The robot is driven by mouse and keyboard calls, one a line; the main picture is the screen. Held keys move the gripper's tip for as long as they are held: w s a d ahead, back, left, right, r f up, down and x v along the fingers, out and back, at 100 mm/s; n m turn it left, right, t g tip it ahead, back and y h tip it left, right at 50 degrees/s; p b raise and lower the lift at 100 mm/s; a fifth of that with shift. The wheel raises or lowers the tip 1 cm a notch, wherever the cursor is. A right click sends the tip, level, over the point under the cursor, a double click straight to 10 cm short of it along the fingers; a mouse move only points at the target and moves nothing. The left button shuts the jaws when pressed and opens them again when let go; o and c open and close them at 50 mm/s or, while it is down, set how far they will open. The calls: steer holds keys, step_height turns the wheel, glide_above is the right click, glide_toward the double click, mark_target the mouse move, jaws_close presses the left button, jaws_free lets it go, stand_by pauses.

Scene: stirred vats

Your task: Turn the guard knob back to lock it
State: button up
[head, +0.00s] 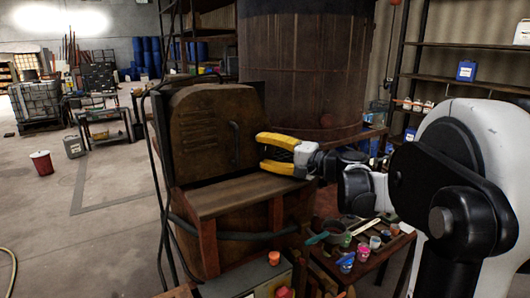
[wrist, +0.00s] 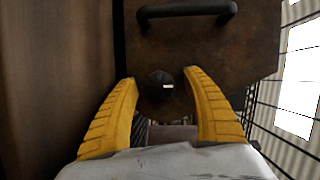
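The guard (head: 205,135) is a rusty brown panel standing up over a vat, with a dark bar handle (head: 235,142) on its face. In the wrist view the guard (wrist: 220,45) fills the upper middle, with its handle (wrist: 187,11) at the top. The guard knob (wrist: 160,86) is dark and round with a small white mark, below the handle. I cannot make it out in the head view. My gripper (head: 263,151) is open in front of the guard. In the wrist view its yellow fingers (wrist: 162,80) stand either side of the knob, with gaps showing on both sides.
A wooden ledge (head: 235,194) lies below the guard. A large wooden vat (head: 300,75) rises behind. A small table (head: 365,262) with several paint jars stands at lower right, next to a box with red buttons (head: 273,258). The floor at left is mostly open.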

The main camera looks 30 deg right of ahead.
steer(key=v, duration=1.2)
steer(key=shift+f, duration=0.1)
